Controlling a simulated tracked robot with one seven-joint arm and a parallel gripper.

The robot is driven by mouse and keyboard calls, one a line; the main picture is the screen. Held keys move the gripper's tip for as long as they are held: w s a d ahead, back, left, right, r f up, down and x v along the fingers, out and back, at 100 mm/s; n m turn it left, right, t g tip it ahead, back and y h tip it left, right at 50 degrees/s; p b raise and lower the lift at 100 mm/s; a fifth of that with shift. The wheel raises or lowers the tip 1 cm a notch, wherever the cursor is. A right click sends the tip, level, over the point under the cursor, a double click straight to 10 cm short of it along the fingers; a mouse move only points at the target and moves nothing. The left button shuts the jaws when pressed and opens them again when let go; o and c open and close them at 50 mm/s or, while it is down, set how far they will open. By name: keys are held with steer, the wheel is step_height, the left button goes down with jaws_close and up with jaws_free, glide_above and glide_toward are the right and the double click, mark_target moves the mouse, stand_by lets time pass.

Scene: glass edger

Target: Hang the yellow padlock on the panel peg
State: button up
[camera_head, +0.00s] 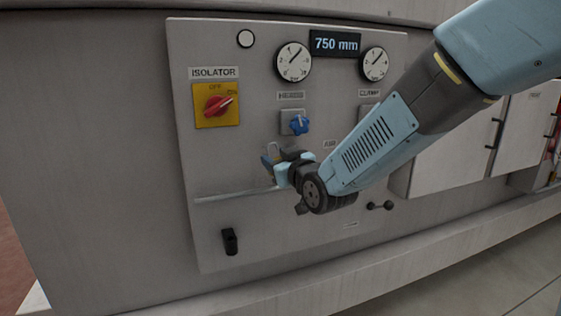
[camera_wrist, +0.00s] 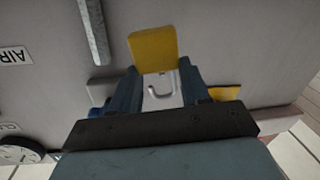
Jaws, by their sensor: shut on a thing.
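My gripper (camera_head: 277,167) is in front of the middle of the grey control panel (camera_head: 235,160), below the blue knob. In the wrist view my gripper (camera_wrist: 158,88) is shut on the yellow padlock (camera_wrist: 154,48), whose body sits between the fingertips. Its grey shackle (camera_wrist: 163,90) shows between the fingers. I cannot pick out the panel peg for sure in either view.
The red isolator switch (camera_head: 218,105) on its yellow plate is up and left of the gripper. The blue knob (camera_head: 298,123) is close above. A metal rail (camera_head: 235,193) and a black handle (camera_head: 230,241) are lower on the panel. Dials (camera_head: 293,62) line the top.

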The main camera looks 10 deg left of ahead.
mark_target(275, 158)
steer(key=shift+w+d+x, duration=0.1)
steer(key=shift+x, duration=0.8)
steer(key=shift+w+d+x, duration=0.1)
steer(key=shift+d+x, duration=0.05)
steer(key=shift+x, duration=0.8)
steer(key=shift+w+a+f, duration=0.3)
steer(key=shift+w+f, duration=0.15)
steer(key=shift+w, duration=0.1)
steer(key=shift+f, duration=0.15)
steer(key=o, duration=1.2)
steer(key=shift+o, duration=0.3)
steer(key=shift+d, duration=0.1)
steer(key=shift+w, duration=0.1)
steer(key=shift+d, duration=0.15)
